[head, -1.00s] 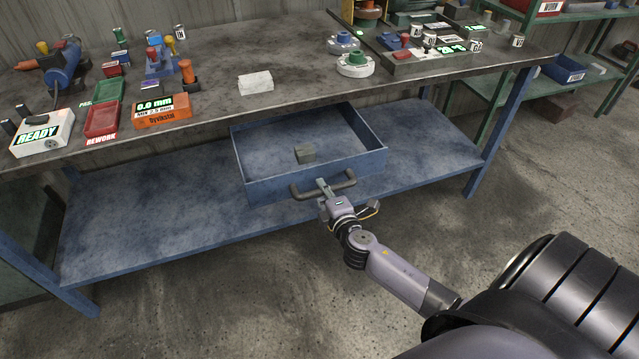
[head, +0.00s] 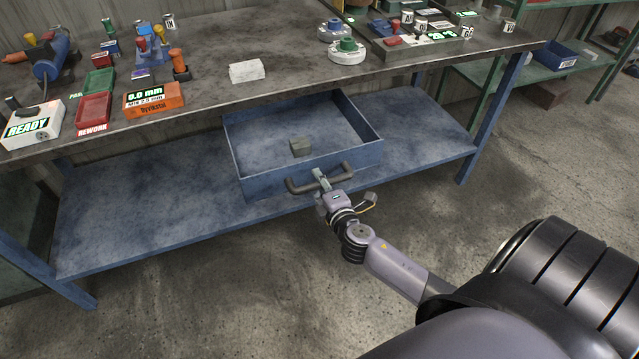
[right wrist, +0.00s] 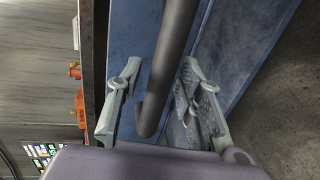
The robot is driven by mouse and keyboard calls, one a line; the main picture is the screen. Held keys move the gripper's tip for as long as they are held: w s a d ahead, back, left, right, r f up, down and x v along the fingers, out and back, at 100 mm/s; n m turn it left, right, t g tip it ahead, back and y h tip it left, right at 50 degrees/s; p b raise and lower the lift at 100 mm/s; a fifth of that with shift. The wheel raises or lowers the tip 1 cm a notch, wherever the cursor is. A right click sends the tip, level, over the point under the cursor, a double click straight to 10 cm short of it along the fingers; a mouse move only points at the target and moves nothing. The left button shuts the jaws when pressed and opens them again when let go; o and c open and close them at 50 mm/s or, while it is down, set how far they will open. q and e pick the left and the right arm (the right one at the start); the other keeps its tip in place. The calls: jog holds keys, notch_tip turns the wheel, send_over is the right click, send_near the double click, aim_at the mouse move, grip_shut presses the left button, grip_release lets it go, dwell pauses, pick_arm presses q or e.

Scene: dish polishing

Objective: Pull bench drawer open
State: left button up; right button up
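The bench drawer (head: 335,167) is a blue open-topped tray under the bench top, standing out with its inside visible. Its dark bar handle (head: 303,186) runs across the front; the handle also shows in the right wrist view (right wrist: 172,55). My right gripper (head: 320,177) is at the handle's middle. In the right wrist view its two fingers (right wrist: 160,80) are on either side of the bar, the right one close against it; a narrow gap appears beside the left one. My left gripper is out of view.
The bench top (head: 290,88) above carries a white block (head: 246,71), an orange gauge box (head: 153,99) and a red tray (head: 93,111). A blue shelf (head: 130,220) extends below. The floor in front is clear.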

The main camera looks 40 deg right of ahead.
jog(key=shift+o, duration=0.2)
jog(key=shift+s, duration=0.1)
jog(key=v, duration=1.2)
jog(key=s+a+f+m+g+y+p, duration=0.1)
jog(key=s+f+m+g, duration=0.2)
jog(key=f, duration=0.7)
jog(key=s+a+f+m+g, duration=0.15)
jog(key=s+f, duration=0.35)
jog(key=f, duration=0.5)
jog(key=s+f+m+g+y+p, duration=0.1)
jog(key=s+f+m+g, duration=0.2)
jog(key=f, duration=0.6)
jog(key=s+a+f+m+g, duration=0.1)
jog(key=s+a+f+g, duration=0.1)
jog(key=s+f, duration=0.2)
jog(key=s+a+f+m+g+y, duration=0.1)
jog(key=s+f, duration=0.4)
jog(key=s, duration=0.6)
jog(key=s+a+f+m+g, duration=0.3)
jog(key=s+f, duration=0.2)
jog(key=s, duration=0.3)
jog(key=shift+f+g+y+p, duration=0.2)
jog(key=shift+g+y+p, duration=0.1)
jog(key=shift+g+y, duration=0.1)
